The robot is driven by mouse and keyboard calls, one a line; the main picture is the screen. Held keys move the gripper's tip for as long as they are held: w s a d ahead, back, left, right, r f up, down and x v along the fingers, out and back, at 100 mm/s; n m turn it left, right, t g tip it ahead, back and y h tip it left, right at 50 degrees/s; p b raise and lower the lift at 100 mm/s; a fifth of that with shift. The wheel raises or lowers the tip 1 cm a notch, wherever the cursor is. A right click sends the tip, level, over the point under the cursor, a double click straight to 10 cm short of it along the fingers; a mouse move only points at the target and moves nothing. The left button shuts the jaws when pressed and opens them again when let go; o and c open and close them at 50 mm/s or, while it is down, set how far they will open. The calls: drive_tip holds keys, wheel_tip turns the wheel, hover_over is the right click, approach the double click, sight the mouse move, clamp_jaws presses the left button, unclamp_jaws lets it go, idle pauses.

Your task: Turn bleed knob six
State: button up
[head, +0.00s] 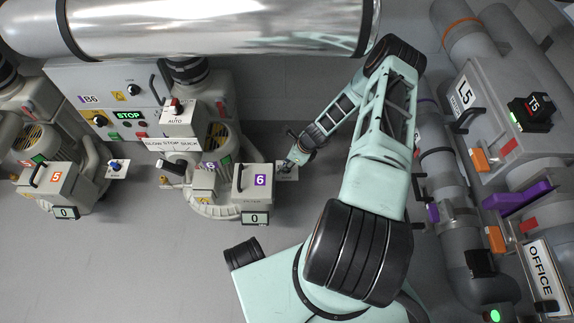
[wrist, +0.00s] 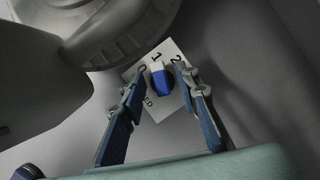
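Bleed knob six is blue with a white pointer mark; it shows in the wrist view (wrist: 161,79) on a white plate (wrist: 171,48) marked 1, 2 and partly hidden lettering ending in "ED". The white mark points toward the 1. My gripper (wrist: 162,72) is open, with one fingertip on either side of the knob and visible gaps between. In the head view my gripper (head: 290,161) reaches down to the plate (head: 291,175) right of the grey box labelled 6 (head: 246,184). It hides most of the knob there.
A grey rounded housing (wrist: 115,35) stands close to the left finger in the wrist view. Blower five's blue knob (head: 115,164) is far left. A large metal pipe (head: 215,28) crosses above. Grey piping (head: 447,160) stands right of my arm. Open floor (head: 130,260) lies in front.

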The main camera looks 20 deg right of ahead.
clamp_jaws()
idle(0.5)
drive_tip(key=m+h+p, duration=0.1)
drive_tip(key=m, duration=0.3)
drive_tip(key=shift+a+m+t+p, duration=0.1)
drive_tip(key=shift+m+t+p, duration=0.2)
drive_tip(key=shift+t+p, duration=0.1)
drive_tip(key=shift+m+h+p, duration=0.8)
drive_tip(key=shift+m+h, duration=0.2)
drive_tip(key=shift+m, duration=1)
drive_tip(key=shift+t, duration=0.3)
unclamp_jaws()
